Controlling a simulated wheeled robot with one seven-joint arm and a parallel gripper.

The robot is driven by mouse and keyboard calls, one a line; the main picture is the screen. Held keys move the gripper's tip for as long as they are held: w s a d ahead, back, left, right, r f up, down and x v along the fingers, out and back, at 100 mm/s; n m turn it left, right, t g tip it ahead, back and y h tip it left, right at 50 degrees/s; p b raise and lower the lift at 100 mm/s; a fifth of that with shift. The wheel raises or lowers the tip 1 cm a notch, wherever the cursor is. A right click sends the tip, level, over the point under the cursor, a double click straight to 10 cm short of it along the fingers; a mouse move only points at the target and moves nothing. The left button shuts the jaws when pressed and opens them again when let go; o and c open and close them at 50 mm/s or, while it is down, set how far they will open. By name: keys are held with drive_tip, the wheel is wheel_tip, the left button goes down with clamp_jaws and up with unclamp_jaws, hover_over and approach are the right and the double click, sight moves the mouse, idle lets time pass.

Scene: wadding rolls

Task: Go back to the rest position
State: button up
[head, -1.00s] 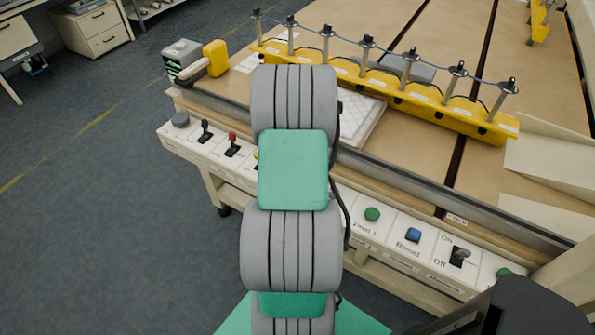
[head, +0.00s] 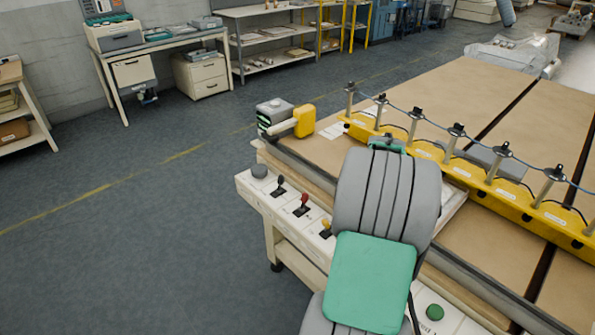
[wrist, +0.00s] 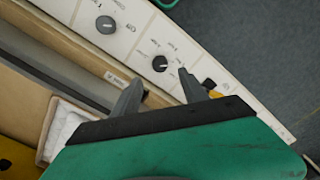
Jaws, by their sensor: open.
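My gripper (wrist: 160,92) shows in the wrist view with its two grey fingers apart and nothing between them. It is above the edge of the machine's white control panel (wrist: 145,30), near a black knob (wrist: 160,64). I cannot tell how far above the panel it is. In the head view my grey and green arm reaches over the control panel (head: 262,208) toward the table, and the gripper's fingers are hidden there.
The brown table (head: 455,100) carries a yellow bar (head: 465,178) with several upright metal posts. A grey and yellow device (head: 303,121) stands at the table's corner. The panel bears levers and a green button (head: 434,312). Open floor (head: 130,230) lies to the left.

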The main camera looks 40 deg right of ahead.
drive_tip(key=shift+d+m, duration=0.1)
drive_tip(key=shift+m, duration=0.3)
drive_tip(key=shift+m+g+y, duration=0.3)
drive_tip(key=shift+m+y, duration=0.1)
drive_tip(key=shift+m, duration=0.5)
drive_tip(key=s+a+f, duration=0.1)
drive_tip(key=a+f, duration=0.1)
drive_tip(key=s+a+f, duration=0.2)
drive_tip(key=shift+a, duration=0.15)
drive_tip(key=w+a+r+n+t, duration=0.1)
drive_tip(key=w+a+r+n, duration=0.1)
drive_tip(key=a, duration=0.9)
drive_tip(key=w+a+r+n+t, duration=0.1)
drive_tip(key=a+r+n, duration=0.3)
drive_tip(key=a+r, duration=0.3)
drive_tip(key=w+a+r+n+t, duration=0.2)
drive_tip(key=a+r+n, duration=0.1)
drive_tip(key=a, duration=1.2)
drive_tip(key=shift+w+r+n+h, duration=0.35)
drive_tip(key=shift+r+n+h, duration=0.05)
drive_tip(key=shift+r, duration=0.5)
drive_tip(key=shift+c, duration=0.4)
